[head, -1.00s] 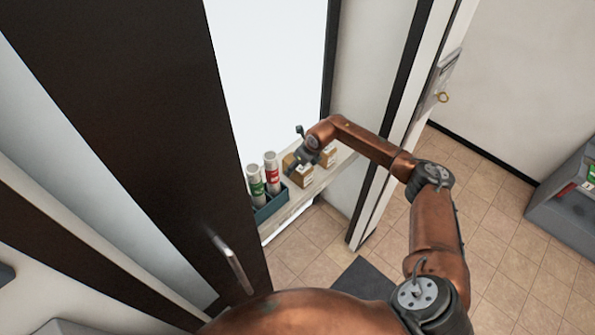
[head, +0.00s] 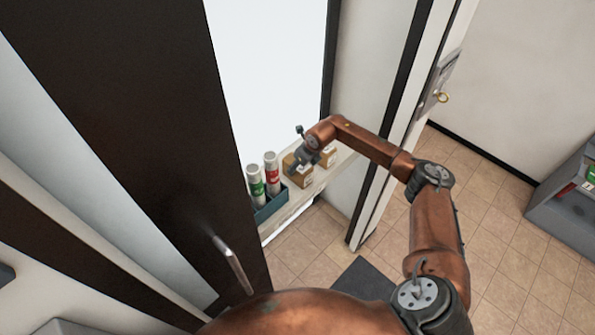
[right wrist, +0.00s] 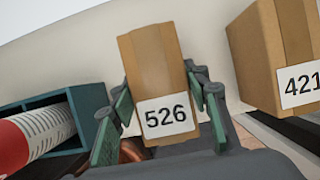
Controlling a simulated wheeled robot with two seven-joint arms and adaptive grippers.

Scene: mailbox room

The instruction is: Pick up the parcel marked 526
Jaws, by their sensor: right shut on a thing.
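The parcel marked 526 (right wrist: 152,62) is a small brown cardboard box with a white label, upright between the two green-padded fingers of my right gripper (right wrist: 160,125) in the right wrist view. The gripper is shut on it. In the head view the parcel (head: 291,169) shows partly behind the gripper (head: 300,166), at the shelf. I cannot tell whether it touches the shelf or is raised. My left gripper is not in view.
A parcel marked 421 (right wrist: 272,55) stands close on the right. A teal tray (head: 271,207) with a green-labelled tube (head: 256,186) and a red-labelled tube (head: 271,172) is on the left. The narrow white shelf (head: 301,198) lies between a dark door (head: 130,130) and a doorframe.

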